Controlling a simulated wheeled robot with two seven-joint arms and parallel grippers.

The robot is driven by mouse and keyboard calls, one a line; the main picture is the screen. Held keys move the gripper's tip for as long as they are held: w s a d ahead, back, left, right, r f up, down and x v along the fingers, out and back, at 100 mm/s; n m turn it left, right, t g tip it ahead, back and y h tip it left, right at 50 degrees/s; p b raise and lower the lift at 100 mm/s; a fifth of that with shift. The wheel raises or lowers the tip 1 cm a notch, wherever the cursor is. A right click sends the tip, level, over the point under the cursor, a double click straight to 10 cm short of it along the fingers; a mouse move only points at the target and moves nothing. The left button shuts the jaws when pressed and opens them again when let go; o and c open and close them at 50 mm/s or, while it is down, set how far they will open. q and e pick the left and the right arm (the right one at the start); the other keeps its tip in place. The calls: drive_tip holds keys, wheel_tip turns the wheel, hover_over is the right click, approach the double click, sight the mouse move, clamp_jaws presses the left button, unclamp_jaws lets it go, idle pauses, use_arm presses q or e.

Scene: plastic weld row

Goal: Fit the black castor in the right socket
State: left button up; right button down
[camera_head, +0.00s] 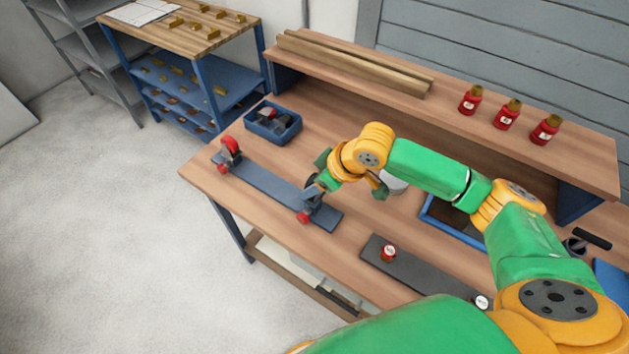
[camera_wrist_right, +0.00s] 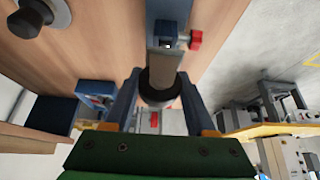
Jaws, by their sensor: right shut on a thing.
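A long blue-grey bar (camera_head: 265,181) lies on the wooden bench. A red-wheeled castor (camera_head: 230,148) stands at its left end. The right socket, with a small red knob (camera_head: 303,218), is at its right end; the knob also shows in the right wrist view (camera_wrist_right: 195,39). My right gripper (camera_head: 318,192) is at this end, shut on the black castor (camera_wrist_right: 158,88), whose dark wheel shows between the fingers in the right wrist view. The castor is in line with the socket; I cannot tell how deep it sits. My left gripper is not in view.
A blue bin (camera_head: 273,123) with dark parts stands behind the bar. A dark plate (camera_head: 425,274) with a red-sided round piece (camera_head: 388,253) lies to the right. A blue tray (camera_head: 450,221) is partly behind my arm. Red bottles (camera_head: 505,115) stand on the raised shelf.

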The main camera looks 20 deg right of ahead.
drive_tip(key=shift+f, duration=0.65)
drive_tip(key=shift+r+p, duration=0.1)
drive_tip(key=shift+p, duration=0.25)
drive_tip(key=shift+f, duration=0.45)
idle(0.6)
unclamp_jaws()
idle(0.3)
